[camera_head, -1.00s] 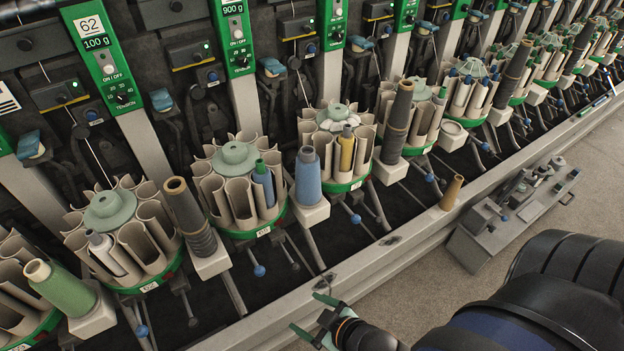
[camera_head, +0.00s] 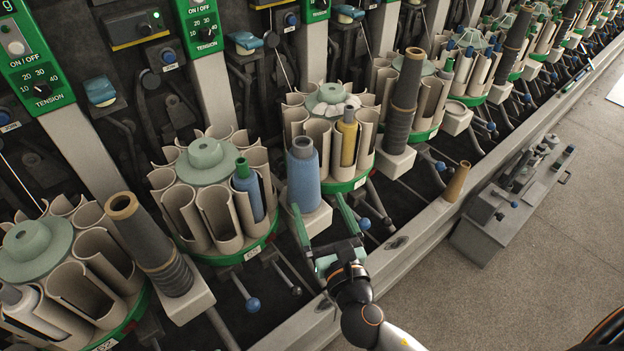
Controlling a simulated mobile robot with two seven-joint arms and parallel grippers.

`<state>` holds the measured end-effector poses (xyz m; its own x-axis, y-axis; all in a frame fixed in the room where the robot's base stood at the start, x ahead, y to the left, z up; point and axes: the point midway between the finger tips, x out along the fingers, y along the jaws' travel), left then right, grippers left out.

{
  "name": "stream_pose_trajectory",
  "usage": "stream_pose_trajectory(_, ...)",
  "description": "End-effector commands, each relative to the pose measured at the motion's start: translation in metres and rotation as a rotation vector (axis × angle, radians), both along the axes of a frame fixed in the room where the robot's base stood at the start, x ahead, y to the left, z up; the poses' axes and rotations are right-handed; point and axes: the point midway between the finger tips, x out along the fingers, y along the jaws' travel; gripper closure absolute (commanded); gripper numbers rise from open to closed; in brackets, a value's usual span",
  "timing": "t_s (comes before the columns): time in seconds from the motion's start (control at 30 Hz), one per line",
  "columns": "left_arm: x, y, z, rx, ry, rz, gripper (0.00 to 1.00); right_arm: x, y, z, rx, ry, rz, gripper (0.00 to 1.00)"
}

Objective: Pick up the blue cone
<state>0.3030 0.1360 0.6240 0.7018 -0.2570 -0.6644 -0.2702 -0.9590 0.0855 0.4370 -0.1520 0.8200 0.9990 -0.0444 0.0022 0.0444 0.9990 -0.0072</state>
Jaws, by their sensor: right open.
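The blue cone (camera_head: 303,176) stands upright on a pale square block (camera_head: 316,219) in front of a round magazine of cream tubes. My right gripper (camera_head: 318,208) comes from below with its two green fingers spread apart. One fingertip is near the block's left side and the other near its right side, just below the cone. The gripper is open and empty. Whether a finger touches the block or cone cannot be told. My left gripper does not show.
A smaller blue bobbin (camera_head: 248,190) sits in the magazine (camera_head: 213,205) to the left. Dark cones (camera_head: 150,244) (camera_head: 405,102) stand on blocks on both sides. A small tan cone (camera_head: 456,182) stands on the front rail (camera_head: 420,232). A grey tool box (camera_head: 512,200) lies on the floor.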

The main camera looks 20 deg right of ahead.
Motion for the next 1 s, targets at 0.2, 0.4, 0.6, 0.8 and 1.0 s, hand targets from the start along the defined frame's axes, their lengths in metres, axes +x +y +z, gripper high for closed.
stream_pose_trajectory(0.2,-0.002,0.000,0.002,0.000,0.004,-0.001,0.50,0.039,-0.002,0.002,0.004,-0.002,-0.001,0.07)
stream_pose_trajectory(0.4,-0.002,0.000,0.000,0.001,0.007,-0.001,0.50,0.062,-0.003,0.000,0.005,0.001,-0.001,0.07)
stream_pose_trajectory(0.6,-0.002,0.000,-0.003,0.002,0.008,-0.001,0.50,0.076,-0.003,-0.001,0.006,0.000,0.000,0.07)
stream_pose_trajectory(0.8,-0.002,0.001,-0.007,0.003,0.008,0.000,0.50,0.106,-0.004,-0.003,0.007,0.001,-0.001,0.07)
stream_pose_trajectory(1.0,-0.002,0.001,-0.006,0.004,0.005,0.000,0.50,0.117,-0.004,-0.003,0.007,0.002,0.001,0.07)
